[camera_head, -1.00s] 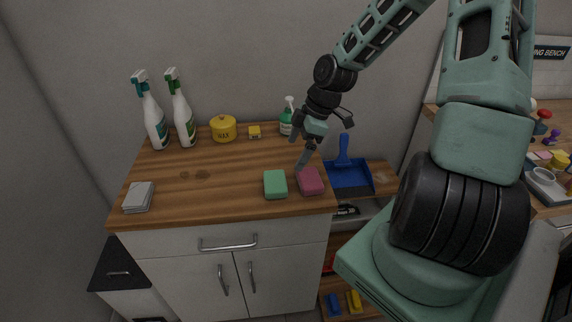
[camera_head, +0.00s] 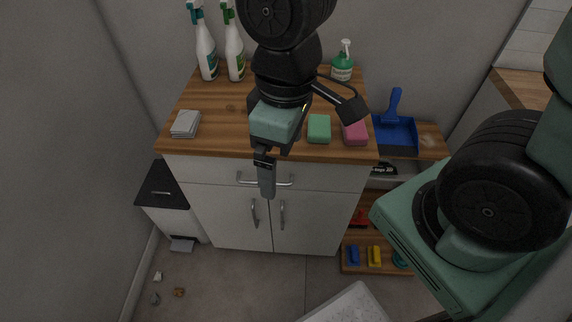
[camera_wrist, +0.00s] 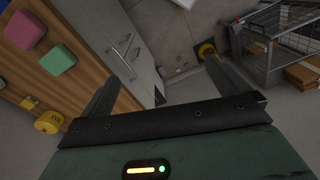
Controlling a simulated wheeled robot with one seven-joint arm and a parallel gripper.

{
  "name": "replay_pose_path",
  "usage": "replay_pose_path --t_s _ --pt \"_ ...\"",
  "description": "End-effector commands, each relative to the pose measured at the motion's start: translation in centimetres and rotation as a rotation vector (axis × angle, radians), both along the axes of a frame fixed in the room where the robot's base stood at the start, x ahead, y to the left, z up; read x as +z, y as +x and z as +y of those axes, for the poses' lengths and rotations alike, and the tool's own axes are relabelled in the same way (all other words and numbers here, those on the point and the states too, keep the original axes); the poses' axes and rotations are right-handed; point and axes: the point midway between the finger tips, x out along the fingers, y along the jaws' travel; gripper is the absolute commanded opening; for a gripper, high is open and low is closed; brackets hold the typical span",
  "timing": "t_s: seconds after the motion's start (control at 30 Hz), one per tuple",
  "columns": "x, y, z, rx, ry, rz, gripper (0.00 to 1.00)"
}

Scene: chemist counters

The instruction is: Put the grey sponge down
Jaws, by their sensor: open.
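My gripper (camera_head: 267,184) hangs in front of the counter's front edge, above the cabinet doors, with its fingers pointing down. In the wrist view its two fingers are wide apart and nothing is between them. I cannot make out a grey sponge for certain in any view. A light grey flat stack (camera_head: 185,123), which looks like folded cloths, lies at the left end of the wooden counter (camera_head: 208,103). A green sponge (camera_head: 319,128) and a pink sponge (camera_head: 355,133) lie side by side near the counter's right front edge; both also show in the wrist view.
Spray bottles (camera_head: 205,50) and a green soap bottle (camera_head: 342,65) stand at the back. A blue dustpan (camera_head: 396,133) lies right of the pink sponge. A dark-lidded bin (camera_head: 162,186) stands left of the cabinet. Small litter (camera_head: 179,292) lies on the floor. A wire cart (camera_wrist: 285,40) shows in the wrist view.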

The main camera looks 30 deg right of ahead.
Motion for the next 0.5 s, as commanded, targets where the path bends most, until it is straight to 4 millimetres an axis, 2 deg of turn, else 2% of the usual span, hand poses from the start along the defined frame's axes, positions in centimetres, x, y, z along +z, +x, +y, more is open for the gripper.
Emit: replay_pose_path --t_s 0.1,0.2,0.5 --pt "0.9 -2.5 1.2 -0.020 0.003 -0.007 1.00" --pt "1.2 -3.5 1.6 -0.037 0.007 -0.008 1.00" --pt "1.3 -4.0 1.8 -0.048 0.008 -0.006 1.00"
